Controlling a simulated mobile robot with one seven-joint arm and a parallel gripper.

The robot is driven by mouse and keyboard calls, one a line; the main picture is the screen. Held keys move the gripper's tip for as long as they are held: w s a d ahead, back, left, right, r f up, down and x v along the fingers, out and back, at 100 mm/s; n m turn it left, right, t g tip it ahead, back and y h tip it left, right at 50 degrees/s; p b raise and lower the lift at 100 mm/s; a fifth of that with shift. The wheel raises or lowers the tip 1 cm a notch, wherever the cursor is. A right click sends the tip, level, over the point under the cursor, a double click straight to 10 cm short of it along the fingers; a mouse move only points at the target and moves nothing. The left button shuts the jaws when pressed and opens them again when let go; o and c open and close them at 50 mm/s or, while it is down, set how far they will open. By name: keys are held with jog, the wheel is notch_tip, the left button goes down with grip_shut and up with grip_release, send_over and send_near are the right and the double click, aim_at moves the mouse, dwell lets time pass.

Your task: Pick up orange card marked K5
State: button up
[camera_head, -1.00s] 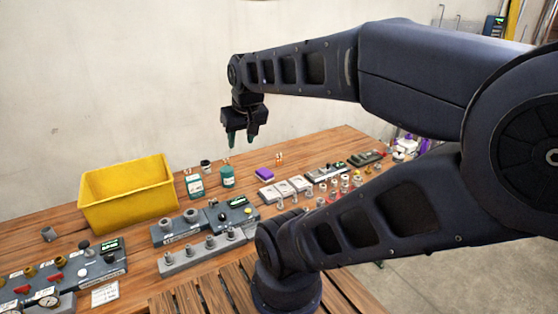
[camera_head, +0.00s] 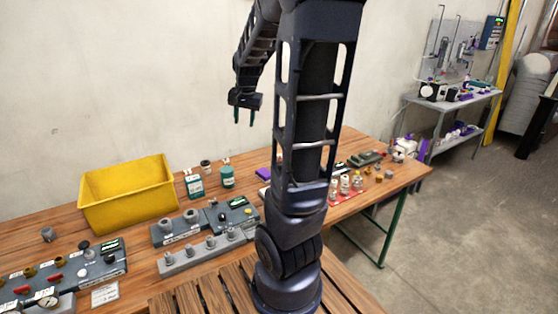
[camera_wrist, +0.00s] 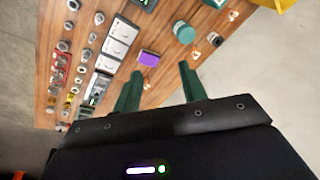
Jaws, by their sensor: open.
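No orange card with a readable K5 shows in either view. Small orange-and-white pieces show in the wrist view, one (camera_wrist: 195,55) right of the fingertips and another (camera_wrist: 233,15) farther up; they are too small to read. My gripper (camera_head: 244,117) hangs in the air above the back of the table, fingers pointing down, open and empty. In the wrist view the two green fingers of my gripper (camera_wrist: 160,72) are apart, with a purple block (camera_wrist: 148,58) beyond them on the table.
A yellow bin (camera_head: 128,197) stands at the back left of the wooden table. Green containers (camera_head: 228,178) stand right of it, and grey fixture blocks (camera_head: 205,249) in front. My arm hides the table's middle. A shelf bench (camera_head: 455,105) stands at the far right.

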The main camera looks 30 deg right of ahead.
jog(key=w+d+f+m+g+h, duration=0.2)
jog(key=w+d+f+m, duration=0.4)
jog(key=w+d+f, duration=0.6)
jog(key=w+d+f+m, duration=0.1)
jog(key=w+d+f, duration=0.1)
jog(key=d+f, duration=0.2)
jog(key=w+d+f+m+h, duration=0.1)
jog(key=w+d+f+m, duration=0.1)
jog(key=d+f, duration=0.3)
jog(key=w+d+f+m+g+h, duration=0.1)
jog(key=w+d+f, duration=0.3)
jog(key=f, duration=0.5)
jog(key=shift+w+d+f+m, duration=0.1)
jog(key=shift+w+d+m, duration=0.1)
jog(key=shift+d+m, duration=0.15)
jog(key=shift+h, duration=0.3)
jog(key=shift+x, duration=2.85)
jog(key=shift+w+a+f, duration=0.1)
jog(key=shift+w+a, duration=0.05)
jog(key=shift+c, duration=0.2)
grip_shut()
